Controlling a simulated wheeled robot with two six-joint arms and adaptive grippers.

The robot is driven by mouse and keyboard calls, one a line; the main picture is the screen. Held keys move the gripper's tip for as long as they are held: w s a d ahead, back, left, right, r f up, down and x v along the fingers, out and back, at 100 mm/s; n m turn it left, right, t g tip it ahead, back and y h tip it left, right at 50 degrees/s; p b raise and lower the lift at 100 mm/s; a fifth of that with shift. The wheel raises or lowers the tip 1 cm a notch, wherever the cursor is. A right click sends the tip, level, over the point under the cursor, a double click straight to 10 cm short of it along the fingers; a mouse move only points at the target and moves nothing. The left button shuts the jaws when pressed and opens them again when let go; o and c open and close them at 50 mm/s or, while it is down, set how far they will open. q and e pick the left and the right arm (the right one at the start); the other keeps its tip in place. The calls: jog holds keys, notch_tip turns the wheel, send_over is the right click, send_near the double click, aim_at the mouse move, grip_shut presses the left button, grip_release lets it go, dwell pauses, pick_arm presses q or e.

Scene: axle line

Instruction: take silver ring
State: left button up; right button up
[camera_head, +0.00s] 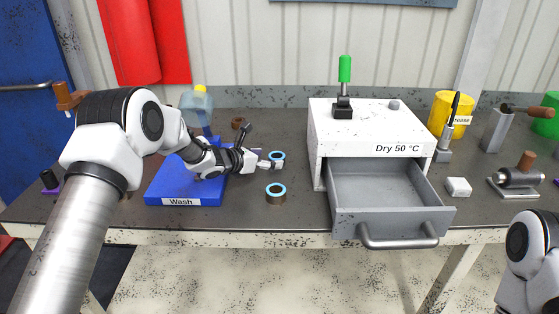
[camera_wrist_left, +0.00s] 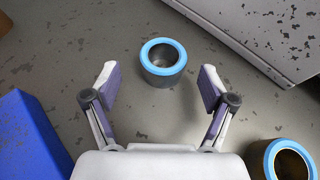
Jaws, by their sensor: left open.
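The silver ring, a short grey metal ring with a blue top rim, stands on the bench in the left wrist view (camera_wrist_left: 163,72). It also shows in the head view (camera_head: 277,156), partly behind my left gripper (camera_head: 272,163). In the left wrist view my left gripper (camera_wrist_left: 157,75) is open and empty, its two fingers apart. The ring lies in line with the gap between them, around and just beyond the fingertips; I see no contact. My right gripper is not in view; only part of my right arm shows at the lower right.
A brownish ring with a blue rim (camera_head: 276,196) stands nearer the bench front. The blue Wash tray (camera_head: 158,188) lies left, under my left arm. The white dryer (camera_head: 330,150) with its open drawer (camera_head: 390,222) stands right. A white block (camera_head: 458,187) sits further right.

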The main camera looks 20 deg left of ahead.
aim_at(274, 157)
pick_arm(q)
jog(key=p+x, duration=0.1)
jog(key=x, duration=0.2)
jog(key=shift+w+d, duration=0.25)
jog(key=shift+d, duration=0.1)
jog(key=shift+w+f, duration=0.15)
jog(key=shift+w, duration=0.1)
jog(key=shift+s, duration=0.15)
jog(key=c, duration=1.5)
